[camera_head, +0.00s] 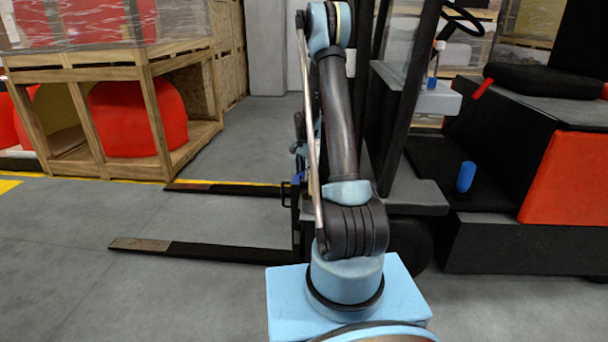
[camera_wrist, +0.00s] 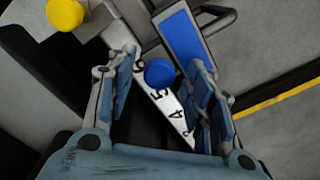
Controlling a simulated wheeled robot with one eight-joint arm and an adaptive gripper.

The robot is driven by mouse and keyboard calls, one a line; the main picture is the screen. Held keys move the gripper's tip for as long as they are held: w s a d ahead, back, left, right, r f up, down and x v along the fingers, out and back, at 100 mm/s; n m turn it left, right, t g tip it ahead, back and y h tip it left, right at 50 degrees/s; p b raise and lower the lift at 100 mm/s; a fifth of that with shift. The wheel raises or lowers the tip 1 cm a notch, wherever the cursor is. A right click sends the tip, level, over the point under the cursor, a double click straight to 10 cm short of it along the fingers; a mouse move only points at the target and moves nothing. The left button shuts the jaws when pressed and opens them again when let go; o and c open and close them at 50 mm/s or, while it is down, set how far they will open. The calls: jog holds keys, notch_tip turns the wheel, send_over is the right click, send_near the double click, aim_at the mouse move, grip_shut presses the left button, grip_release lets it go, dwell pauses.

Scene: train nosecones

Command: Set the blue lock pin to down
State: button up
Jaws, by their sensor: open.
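The blue lock pin shows as a round blue knob (camera_wrist: 160,72) in the wrist view. It sits over a white scale strip (camera_wrist: 180,122) with black numbers. My gripper (camera_wrist: 165,60) is open, one finger on each side of the knob. The knob lies between the fingers in the picture; I see no clear contact, and its height relative to them is hard to tell. Whether the pin is up or down cannot be told from this angle. In the head view my arm largely hides the pin area.
A yellow knob (camera_wrist: 65,14) and a blue rectangular plate (camera_wrist: 190,40) are close to my gripper. The head view shows a forklift with an orange panel (camera_head: 568,180) and forks (camera_head: 195,252) reaching left. A wooden crate (camera_head: 150,115) holding a red nosecone (camera_head: 125,118) stands beyond.

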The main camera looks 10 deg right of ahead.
notch_tip(320, 180, up, 12)
jog(key=shift+f, duration=0.2)
dwell(0.4)
jog(key=s+r+n+t, duration=0.1)
jog(key=s+r+n, duration=0.35)
jog(key=s, duration=0.75)
jog(key=s+r+n, duration=0.1)
jog(key=s+r, duration=0.7)
jog(key=s, duration=0.4)
jog(key=s+f+n, duration=0.3)
jog(key=s+f, duration=0.1)
jog(key=s, duration=0.8)
jog(key=s+f+n+t, duration=0.1)
jog(key=s+f+n, duration=0.2)
jog(key=s, duration=0.8)
jog(key=shift+s+f, duration=0.4)
jog(key=shift+f, duration=0.35)
